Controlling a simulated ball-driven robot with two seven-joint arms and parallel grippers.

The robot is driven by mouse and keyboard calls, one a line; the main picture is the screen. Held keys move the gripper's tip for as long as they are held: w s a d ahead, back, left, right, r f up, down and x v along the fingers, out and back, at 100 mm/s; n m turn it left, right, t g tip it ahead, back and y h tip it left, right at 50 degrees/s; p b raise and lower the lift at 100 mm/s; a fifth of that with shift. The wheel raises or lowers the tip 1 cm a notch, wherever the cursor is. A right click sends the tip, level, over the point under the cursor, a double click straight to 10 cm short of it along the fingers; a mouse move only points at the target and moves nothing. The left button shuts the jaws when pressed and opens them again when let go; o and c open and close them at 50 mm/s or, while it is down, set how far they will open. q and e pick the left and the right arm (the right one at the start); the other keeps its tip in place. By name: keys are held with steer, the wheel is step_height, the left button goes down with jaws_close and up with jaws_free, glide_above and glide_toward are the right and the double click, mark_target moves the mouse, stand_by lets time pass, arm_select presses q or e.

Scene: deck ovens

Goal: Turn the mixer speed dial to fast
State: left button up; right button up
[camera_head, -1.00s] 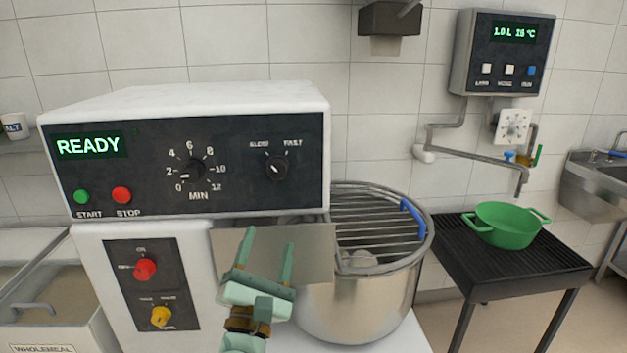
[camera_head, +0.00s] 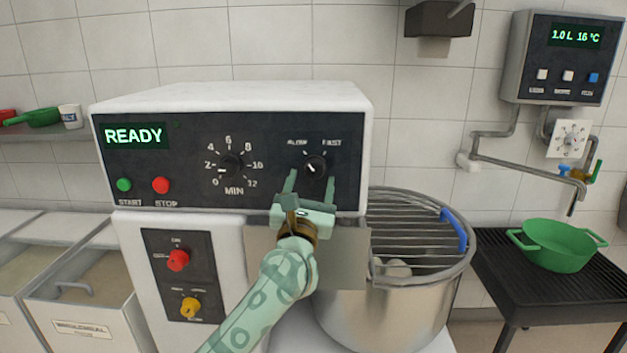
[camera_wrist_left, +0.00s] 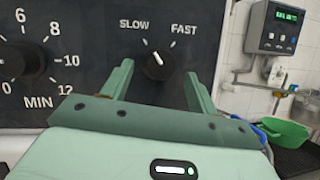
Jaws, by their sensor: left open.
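The mixer speed dial (camera_head: 314,169) is a small black knob on the mixer's dark front panel (camera_head: 268,146), between the labels SLOW and FAST. In the left wrist view the dial (camera_wrist_left: 159,66) has its white pointer line aimed up and left, toward SLOW. My left gripper (camera_head: 309,186) is open in front of and just below the dial. In the left wrist view its two fingers (camera_wrist_left: 157,84) stand on either side of the dial's lower area, apart from it. My right gripper is in neither current view.
Left of the dial sit the minute timer knob (camera_head: 229,166), the red STOP button (camera_head: 161,185) and the green START button (camera_head: 124,185). Below right is the steel bowl (camera_head: 385,318) under a wire guard (camera_head: 417,232). A green colander-like pan (camera_head: 557,246) stands on a black rack.

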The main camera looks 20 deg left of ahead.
mark_target(314, 169)
arm_select(q)
steer(key=shift+x, duration=1.25)
steer(key=shift+s+a+r, duration=0.1)
steer(key=c, duration=0.9)
steer(key=shift+o, duration=0.2)
